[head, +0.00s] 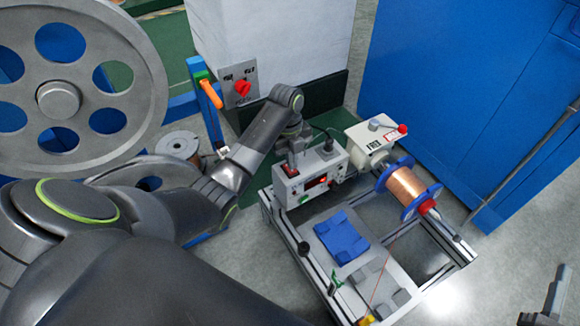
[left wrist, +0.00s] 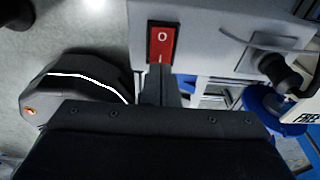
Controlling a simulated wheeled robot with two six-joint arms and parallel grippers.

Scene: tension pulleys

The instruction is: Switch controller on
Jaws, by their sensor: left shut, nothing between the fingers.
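My left gripper (head: 293,158) is shut and empty, pointing down at the switch. In the left wrist view its fingertips (left wrist: 160,78) are at the rocker's line-marked end; I cannot tell whether they touch it. My right gripper (head: 550,300) shows only partly at the lower right.
A copper wire spool (head: 405,187) with blue flanges sits on the frame right of the controller. A blue block (head: 342,236) lies on the frame's plate (head: 385,265). A large grey wheel (head: 120,55), a white cabinet (head: 270,35) and a blue cabinet (head: 460,80) stand around.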

